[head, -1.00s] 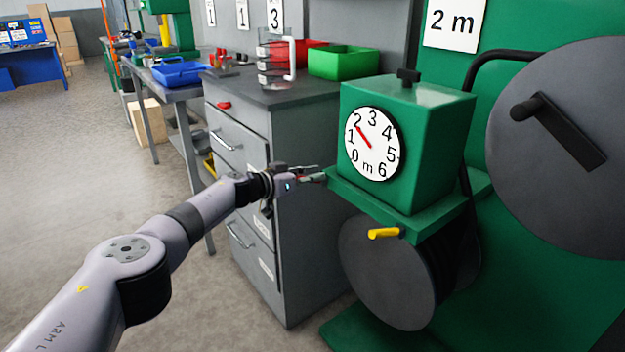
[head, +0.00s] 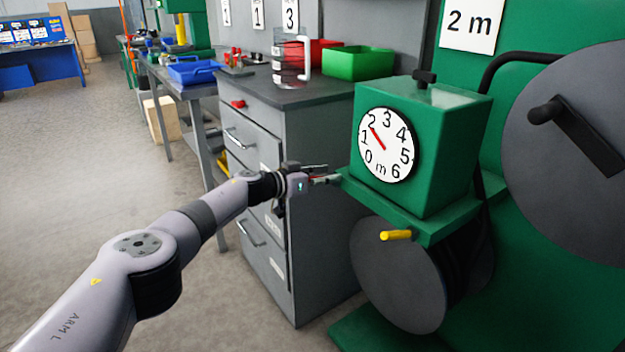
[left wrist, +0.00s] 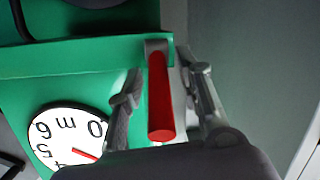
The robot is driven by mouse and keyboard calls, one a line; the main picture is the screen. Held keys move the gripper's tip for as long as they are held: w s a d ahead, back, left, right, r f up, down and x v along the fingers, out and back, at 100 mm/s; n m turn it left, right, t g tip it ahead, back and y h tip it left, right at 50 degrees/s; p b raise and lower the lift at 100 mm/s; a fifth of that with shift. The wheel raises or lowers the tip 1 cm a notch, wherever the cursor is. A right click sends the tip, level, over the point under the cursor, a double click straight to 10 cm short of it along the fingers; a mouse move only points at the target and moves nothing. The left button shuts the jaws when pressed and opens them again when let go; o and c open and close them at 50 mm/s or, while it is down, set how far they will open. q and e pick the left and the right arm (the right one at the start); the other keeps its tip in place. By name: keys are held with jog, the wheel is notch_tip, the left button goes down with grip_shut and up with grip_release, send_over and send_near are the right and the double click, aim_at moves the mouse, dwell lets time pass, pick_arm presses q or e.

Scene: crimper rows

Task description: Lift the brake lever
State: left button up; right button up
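The brake lever is a red rod (left wrist: 160,95) on a grey mount at the edge of the green machine's plate in the left wrist view. A small bit of its red shows at my left gripper (head: 322,175) in the head view, at the left edge of the shelf under the dial box. In the left wrist view the fingers of my left gripper (left wrist: 162,95) are apart, one on each side of the rod, with gaps visible. The dial box (head: 450,150) has a white dial (head: 386,160) with its red needle near 2. My right gripper is not in view.
A grey drawer cabinet (head: 270,160) stands just behind my left gripper. A dark reel (head: 395,275) with a yellow handle (head: 396,235) sits below the shelf. A large grey disc with a crank (head: 590,90) is at the right. Floor at the left is open.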

pick_arm(q)
jog(key=shift+s+a+r, duration=0.15)
jog(key=shift+s+a, duration=0.15)
jog(key=shift+a, duration=0.35)
jog(key=v, duration=1)
jog(key=shift+s, duration=0.35)
